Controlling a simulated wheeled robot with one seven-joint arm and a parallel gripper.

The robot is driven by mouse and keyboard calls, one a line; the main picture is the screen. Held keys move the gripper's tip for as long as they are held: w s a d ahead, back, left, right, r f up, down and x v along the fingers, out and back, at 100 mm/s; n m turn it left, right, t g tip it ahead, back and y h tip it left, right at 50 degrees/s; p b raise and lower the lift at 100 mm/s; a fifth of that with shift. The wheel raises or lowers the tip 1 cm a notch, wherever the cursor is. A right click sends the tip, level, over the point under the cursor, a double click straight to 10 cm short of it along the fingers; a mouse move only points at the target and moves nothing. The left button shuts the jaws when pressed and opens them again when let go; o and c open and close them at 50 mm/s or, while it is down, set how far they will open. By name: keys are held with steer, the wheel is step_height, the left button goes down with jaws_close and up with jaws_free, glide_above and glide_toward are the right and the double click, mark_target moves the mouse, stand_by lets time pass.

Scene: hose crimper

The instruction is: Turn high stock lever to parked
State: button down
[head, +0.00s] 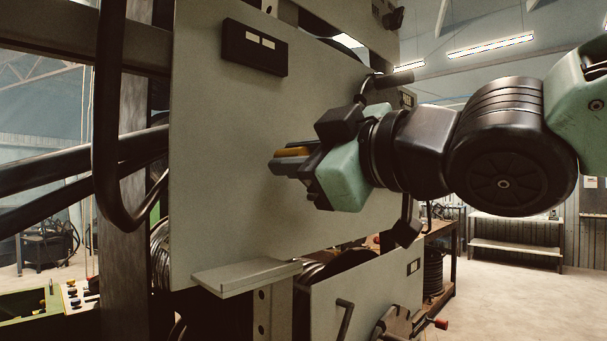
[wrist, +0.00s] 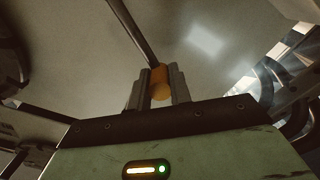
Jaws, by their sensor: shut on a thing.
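The high stock lever shows in the wrist view as a dark thin rod (wrist: 133,28) ending in an orange grip (wrist: 159,88). The rod runs up and to the left from the grip, across the pale panel. My gripper (wrist: 160,76) has its two grey fingers on either side of the orange grip and is shut on it. In the head view my gripper (head: 283,166) is in front of the large pale panel (head: 225,130), with a piece of the orange grip (head: 293,152) showing at the fingers. The rod and its pivot are hidden there.
A dark box with two pale labels (head: 255,47) sits high on the panel. A pale ledge (head: 245,277) juts out below. A small crank-shaped handle (head: 344,318) stands out from the lower panel. Open floor (head: 515,300) lies at the right.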

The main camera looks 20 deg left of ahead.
steer(key=shift+s+a+f+b, duration=0.1)
steer(key=shift+s+f+b, duration=0.2)
steer(key=shift+f, duration=0.3)
steer(key=c, duration=1.3)
jaws_free()
steer(key=shift+r, duration=0.1)
